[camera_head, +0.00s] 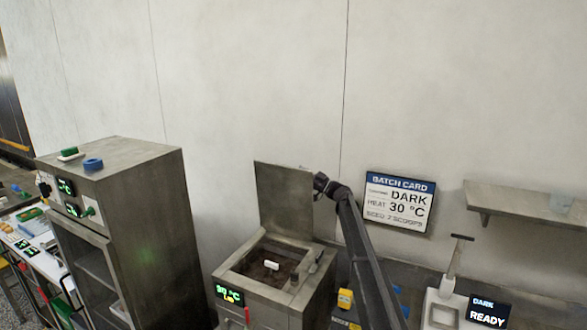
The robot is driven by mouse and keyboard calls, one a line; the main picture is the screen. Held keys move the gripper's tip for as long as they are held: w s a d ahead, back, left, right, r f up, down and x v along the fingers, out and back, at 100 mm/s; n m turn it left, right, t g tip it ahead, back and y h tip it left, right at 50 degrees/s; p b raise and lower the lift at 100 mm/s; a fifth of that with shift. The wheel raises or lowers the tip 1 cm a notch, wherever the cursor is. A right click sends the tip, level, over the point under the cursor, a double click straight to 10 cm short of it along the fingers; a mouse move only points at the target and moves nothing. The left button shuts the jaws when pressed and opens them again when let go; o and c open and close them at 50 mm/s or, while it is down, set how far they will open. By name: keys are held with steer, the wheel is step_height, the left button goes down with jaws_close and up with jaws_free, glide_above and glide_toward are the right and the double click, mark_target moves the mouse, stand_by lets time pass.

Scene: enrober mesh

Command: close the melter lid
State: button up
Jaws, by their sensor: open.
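The melter (262,301) is a grey metal box at the lower middle with a green display on its front. Its lid (284,199) is a flat grey panel standing upright at the melter's back edge, so the melter is open. Dark brown contents with a small white piece show inside the opening. My gripper (319,183) is at the lid's upper right edge, at the end of my dark arm. It is open. Its fingers are small in the picture, and I cannot tell whether they touch the lid.
A tall grey cabinet (150,230) stands left of the melter, with green and blue items on top. A batch card (398,202) hangs on the wall at right. A shelf (520,203) is further right, above a white scoop holder (440,312) and a dark READY display (487,312).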

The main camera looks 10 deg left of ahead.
mark_target(294, 169)
steer(key=shift+p+x, duration=0.35)
steer(key=shift+x, duration=1.2)
jaws_close()
